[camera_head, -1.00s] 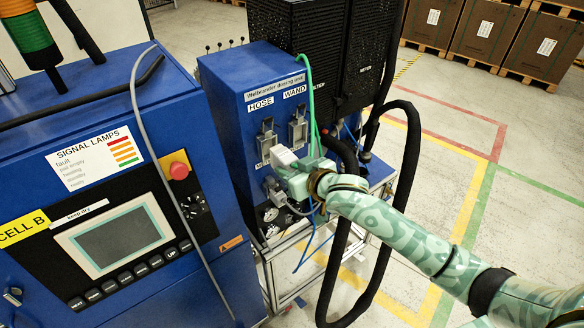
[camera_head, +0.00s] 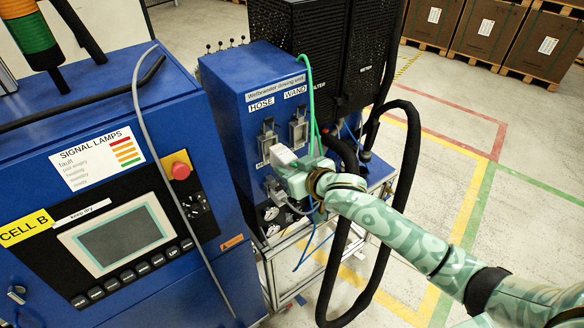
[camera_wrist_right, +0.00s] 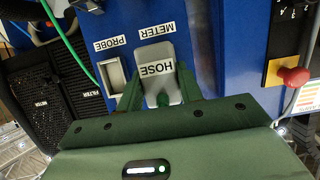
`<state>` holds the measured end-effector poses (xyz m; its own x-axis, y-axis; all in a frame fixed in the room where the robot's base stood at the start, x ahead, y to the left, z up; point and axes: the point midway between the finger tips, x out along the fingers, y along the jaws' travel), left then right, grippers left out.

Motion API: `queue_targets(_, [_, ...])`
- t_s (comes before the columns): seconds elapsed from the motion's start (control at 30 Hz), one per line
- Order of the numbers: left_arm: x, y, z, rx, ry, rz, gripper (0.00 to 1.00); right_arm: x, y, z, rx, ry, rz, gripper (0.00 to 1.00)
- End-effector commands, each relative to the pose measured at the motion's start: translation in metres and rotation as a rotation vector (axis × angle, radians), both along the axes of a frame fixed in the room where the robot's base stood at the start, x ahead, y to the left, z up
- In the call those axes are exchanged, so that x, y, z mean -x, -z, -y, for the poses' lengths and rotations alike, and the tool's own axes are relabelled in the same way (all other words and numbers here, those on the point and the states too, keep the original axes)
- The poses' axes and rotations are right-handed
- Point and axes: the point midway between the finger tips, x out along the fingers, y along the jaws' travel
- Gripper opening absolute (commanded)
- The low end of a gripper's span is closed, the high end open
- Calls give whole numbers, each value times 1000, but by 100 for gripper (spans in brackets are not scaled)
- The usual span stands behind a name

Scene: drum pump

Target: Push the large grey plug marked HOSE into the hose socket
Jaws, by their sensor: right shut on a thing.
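The large grey plug marked HOSE (camera_wrist_right: 157,70) sits between the fingers of my right gripper (camera_wrist_right: 160,88), which is shut on it. In the head view the plug shows as a pale block (camera_head: 283,155) in front of the blue dosing unit (camera_head: 232,115). The hose socket (camera_head: 267,138), under the HOSE label, is partly visible just up and left of the plug. In the wrist view the plug hides the hose socket, and I cannot tell whether its front end touches or enters it. My left gripper is not in view.
The wand socket (camera_head: 298,128) is beside the hose socket and looks empty. METER (camera_wrist_right: 155,31) and PROBE (camera_wrist_right: 113,42) labels sit near the plug. A thick black hose (camera_head: 408,180) loops close to my right arm. A blue control cabinet (camera_head: 110,200) stands at left.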

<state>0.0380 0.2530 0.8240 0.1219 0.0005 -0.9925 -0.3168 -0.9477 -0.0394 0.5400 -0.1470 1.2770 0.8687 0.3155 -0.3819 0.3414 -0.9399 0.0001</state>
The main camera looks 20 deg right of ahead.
Motion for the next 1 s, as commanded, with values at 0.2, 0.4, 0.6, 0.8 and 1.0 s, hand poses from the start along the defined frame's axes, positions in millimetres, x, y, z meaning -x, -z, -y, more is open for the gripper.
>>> queue_targets(0.2, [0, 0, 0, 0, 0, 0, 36, -6, -1, -2, -1, 0, 2, 5])
queue_targets(0.4, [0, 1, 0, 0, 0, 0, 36, -10, -1, -4, -2, -1, 1, 5])
queue_targets(0.6, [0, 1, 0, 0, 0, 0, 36, -15, -1, -6, -2, -1, 1, 5])
queue_targets(0.8, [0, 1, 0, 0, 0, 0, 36, -18, -1, -7, -2, -1, 0, 5])
queue_targets(1.0, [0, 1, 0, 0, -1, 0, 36, -18, -1, -7, -1, -1, 1, 5])
